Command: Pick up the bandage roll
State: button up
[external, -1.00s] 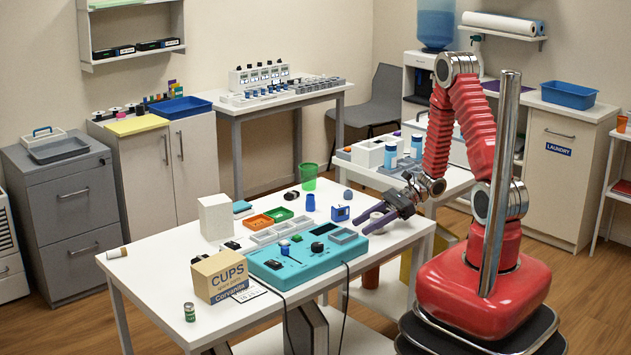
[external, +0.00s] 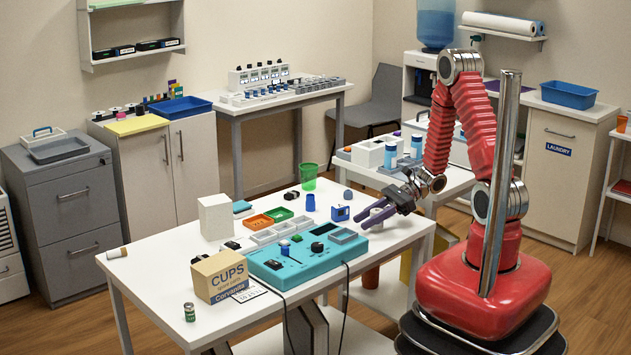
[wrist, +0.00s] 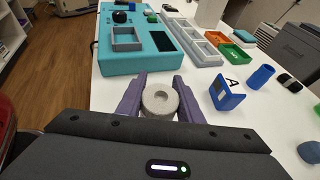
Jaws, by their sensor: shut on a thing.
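The bandage roll (wrist: 160,102) is a pale, round roll with a hole in its middle, seen end-on in the wrist view. It sits between the two purple fingers of my gripper (wrist: 160,84), which are shut on it from both sides. In the external view my gripper (external: 377,215) is over the right end of the white table, just right of the teal device. The roll is too small and covered by the fingers to make out clearly there.
The teal device (external: 300,255) with knobs stands close to my gripper. Grey trays (wrist: 197,45) lie beyond. A cardboard box (external: 220,278) is at the table's front. A green cup (external: 308,177) stands at the back.

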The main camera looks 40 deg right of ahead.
notch_tip(320, 180, up, 9)
jog(key=shift+f, duration=0.2)
dwell(0.3)
